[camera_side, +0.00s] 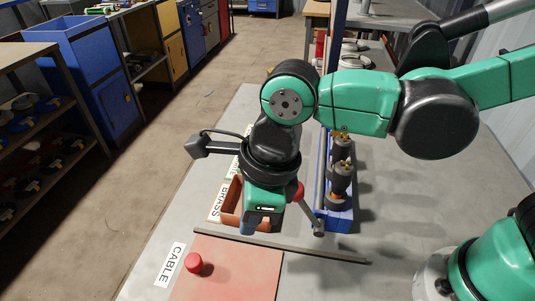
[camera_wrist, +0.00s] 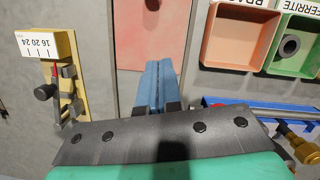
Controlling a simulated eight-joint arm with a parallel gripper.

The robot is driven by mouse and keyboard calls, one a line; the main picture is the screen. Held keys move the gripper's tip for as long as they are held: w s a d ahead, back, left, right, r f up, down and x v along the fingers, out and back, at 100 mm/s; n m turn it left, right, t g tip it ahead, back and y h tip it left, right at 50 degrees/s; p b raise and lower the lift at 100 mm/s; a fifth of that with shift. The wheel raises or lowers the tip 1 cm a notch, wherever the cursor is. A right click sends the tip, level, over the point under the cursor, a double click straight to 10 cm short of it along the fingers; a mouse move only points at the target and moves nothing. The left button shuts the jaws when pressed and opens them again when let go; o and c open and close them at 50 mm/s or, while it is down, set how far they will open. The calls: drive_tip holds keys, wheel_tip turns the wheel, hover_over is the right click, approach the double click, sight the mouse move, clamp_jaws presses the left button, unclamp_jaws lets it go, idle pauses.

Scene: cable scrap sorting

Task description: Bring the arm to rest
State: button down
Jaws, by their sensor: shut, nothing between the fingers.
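My gripper (camera_side: 248,228) hangs from the green arm above the grey table in the side view, near the brown BRASS bin (camera_side: 231,203). In the wrist view its two blue fingers (camera_wrist: 159,72) lie side by side, shut with nothing between them. They point towards the pink CABLE mat (camera_wrist: 143,45) and appear clear of the surface. The mat also shows in the side view (camera_side: 240,275) at the front. The arm hides part of the bins.
A blue rack (camera_side: 338,218) with dark, brass-tipped parts stands right of the gripper. A red knob (camera_side: 194,263) is on the mat. A green FERRITE bin (camera_wrist: 308,68) holds a dark ring. A yellow block (camera_wrist: 63,45) with dark parts lies left.

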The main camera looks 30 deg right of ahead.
approach(208, 268)
drive_tip(key=f, duration=0.1)
drive_tip(key=d+f, duration=0.1)
drive_tip(key=f, duration=0.1)
drive_tip(key=s+d+f, duration=0.1)
drive_tip(key=f, duration=0.1)
drive_tip(key=shift+d, duration=0.1)
drive_tip(key=a, duration=0.1)
drive_tip(key=w+a, duration=0.1)
drive_tip(key=a, duration=0.1)
drive_tip(key=shift+w+a+f, duration=0.2)
drive_tip(key=shift+w, duration=0.2)
drive_tip(key=s+d, duration=0.3)
drive_tip(key=d, duration=0.1)
drive_tip(key=s+d, duration=0.3)
drive_tip(key=s, duration=0.1)
drive_tip(key=s+d, duration=0.3)
drive_tip(key=d, duration=0.1)
drive_tip(key=shift+s+d+r, duration=0.15)
drive_tip(key=shift+d, duration=0.2)
drive_tip(key=shift+d+r, duration=0.1)
drive_tip(key=shift+r, duration=0.1)
drive_tip(key=shift+v, duration=2.6)
drive_tip(key=shift+f, duration=0.15)
